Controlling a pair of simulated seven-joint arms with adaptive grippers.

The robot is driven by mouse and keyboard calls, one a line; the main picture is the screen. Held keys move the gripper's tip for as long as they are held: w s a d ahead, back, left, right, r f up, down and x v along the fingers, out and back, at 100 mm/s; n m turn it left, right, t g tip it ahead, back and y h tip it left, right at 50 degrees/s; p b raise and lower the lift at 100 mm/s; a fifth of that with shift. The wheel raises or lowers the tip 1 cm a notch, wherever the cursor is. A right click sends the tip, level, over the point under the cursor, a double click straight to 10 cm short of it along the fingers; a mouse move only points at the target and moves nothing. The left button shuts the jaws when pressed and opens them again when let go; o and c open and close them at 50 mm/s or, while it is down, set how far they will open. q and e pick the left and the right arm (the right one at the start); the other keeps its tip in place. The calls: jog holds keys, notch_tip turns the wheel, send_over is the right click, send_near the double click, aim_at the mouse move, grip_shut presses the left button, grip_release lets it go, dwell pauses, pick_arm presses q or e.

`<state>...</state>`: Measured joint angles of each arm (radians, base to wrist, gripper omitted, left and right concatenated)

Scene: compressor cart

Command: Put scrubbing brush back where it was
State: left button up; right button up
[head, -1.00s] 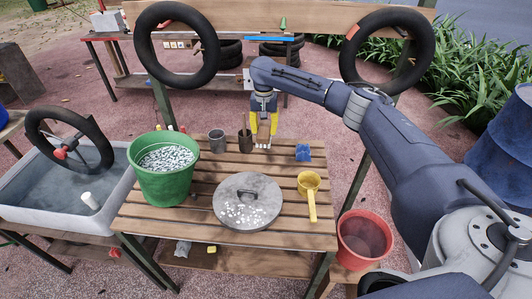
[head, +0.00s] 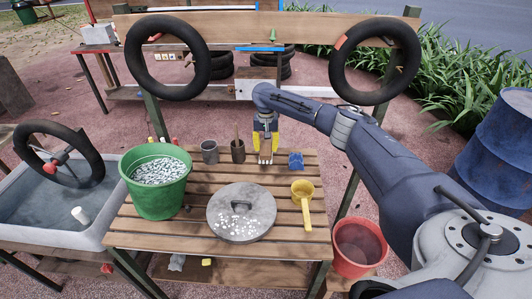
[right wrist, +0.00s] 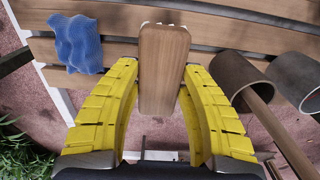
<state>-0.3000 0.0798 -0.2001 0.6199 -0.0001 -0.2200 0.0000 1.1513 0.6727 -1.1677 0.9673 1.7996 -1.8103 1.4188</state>
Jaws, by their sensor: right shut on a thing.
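The scrubbing brush (right wrist: 163,70) has a wooden back and pale bristles. In the right wrist view it stands between the yellow fingers of my right gripper (right wrist: 162,115), which are shut on it. In the head view my right gripper (head: 265,148) points down at the back of the slatted wooden table (head: 180,222), with the brush (head: 265,160) low between its fingertips. Whether the bristles touch the slats I cannot tell. My left gripper is not in view.
A brown cup (head: 238,156) with a stick in it stands just left of the gripper, with a grey cup (head: 209,153) beyond. A blue cloth (head: 296,160) lies just right. A green bucket (head: 156,192), round metal lid (head: 241,226) and yellow scoop (head: 304,196) are on the table.

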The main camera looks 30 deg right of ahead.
aim_at(266, 146)
jog(key=shift+f, duration=1.65)
jog(key=shift+f, duration=0.1)
jog(key=o, duration=1.2)
jog(key=shift+c, duration=0.2)
notch_tip(266, 146, up, 12)
jog(key=shift+r, duration=0.1)
